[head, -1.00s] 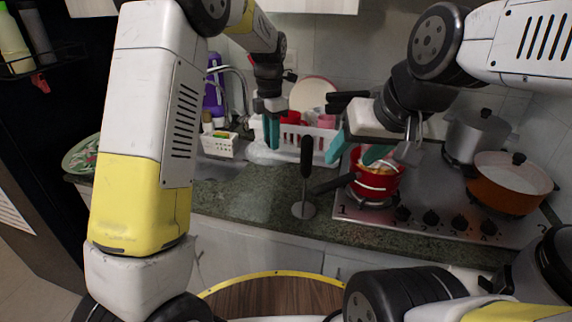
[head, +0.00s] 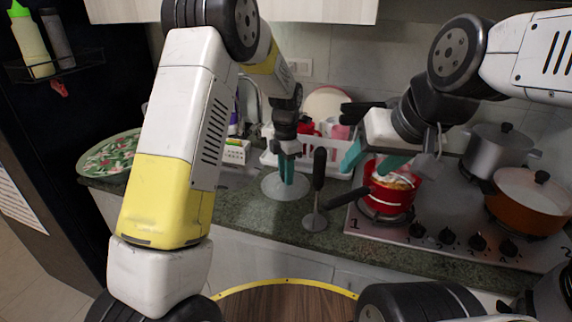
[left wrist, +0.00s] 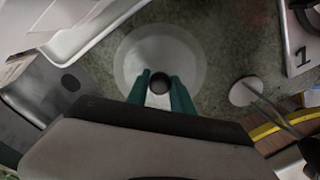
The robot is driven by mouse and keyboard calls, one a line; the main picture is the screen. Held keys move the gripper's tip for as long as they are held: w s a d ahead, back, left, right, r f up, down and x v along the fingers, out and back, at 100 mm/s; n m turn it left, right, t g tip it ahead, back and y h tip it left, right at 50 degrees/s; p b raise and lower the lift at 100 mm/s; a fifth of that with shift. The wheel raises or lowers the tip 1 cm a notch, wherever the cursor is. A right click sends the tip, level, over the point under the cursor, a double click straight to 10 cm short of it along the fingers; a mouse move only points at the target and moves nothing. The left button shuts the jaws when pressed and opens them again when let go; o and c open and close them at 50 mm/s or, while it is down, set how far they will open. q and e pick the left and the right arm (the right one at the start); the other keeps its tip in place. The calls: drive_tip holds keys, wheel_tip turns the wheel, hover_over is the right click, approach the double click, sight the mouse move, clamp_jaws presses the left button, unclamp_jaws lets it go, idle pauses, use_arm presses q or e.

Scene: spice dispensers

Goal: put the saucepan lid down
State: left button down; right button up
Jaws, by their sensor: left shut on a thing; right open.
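The saucepan lid (head: 272,190) is a clear round disc with a dark knob (left wrist: 158,84). It lies level at the counter's surface, left of the stove; I cannot tell whether it touches the counter. My left gripper (head: 287,180) points straight down and is shut on the knob. In the left wrist view its teal fingers (left wrist: 160,90) sit on both sides of the knob, with the lid (left wrist: 135,62) spread out beyond them. My right gripper (head: 372,166) is open above the red saucepan (head: 388,197), which has food in it and stands on the front left burner.
An upright black-handled utensil with a round foot (head: 315,222) stands just right of the lid. A white dish rack (head: 330,160) is behind. A grey pot (head: 494,150) and an orange pan (head: 525,215) are on the stove (head: 430,215). A patterned plate (head: 110,155) is at left.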

use_arm(q)
drive_tip(key=c, duration=1.1)
unclamp_jaws()
drive_tip(key=shift+f, duration=0.1)
wheel_tip(320, 180, up, 12)
drive_tip(key=s+a+r+m+t+h, duration=0.1)
drive_tip(key=s+a+r+m, duration=0.4)
drive_tip(key=r, duration=0.1)
drive_tip(key=s+a+r+m+t, duration=0.1)
drive_tip(key=s+a+m, duration=0.2)
drive_tip(key=s+m, duration=0.3)
drive_tip(key=s+a+r+m+t, duration=0.1)
drive_tip(key=s+a+m+t, duration=0.1)
drive_tip(key=s+m, duration=0.4)
drive_tip(key=s+a+r+m+t+h, duration=0.1)
drive_tip(key=s+a+m+t, duration=0.1)
drive_tip(key=s+m, duration=0.5)
drive_tip(key=shift+s+a+r, duration=0.1)
drive_tip(key=shift+s+a, duration=0.2)
drive_tip(key=shift+s, duration=0.3)
drive_tip(key=shift+s+a+r, duration=0.15)
drive_tip(key=shift+s+a, duration=0.15)
drive_tip(key=shift+s, duration=0.35)
drive_tip(key=shift+s+a+r, duration=0.1)
drive_tip(key=shift+s+a, duration=0.2)
drive_tip(key=shift+s, duration=0.3)
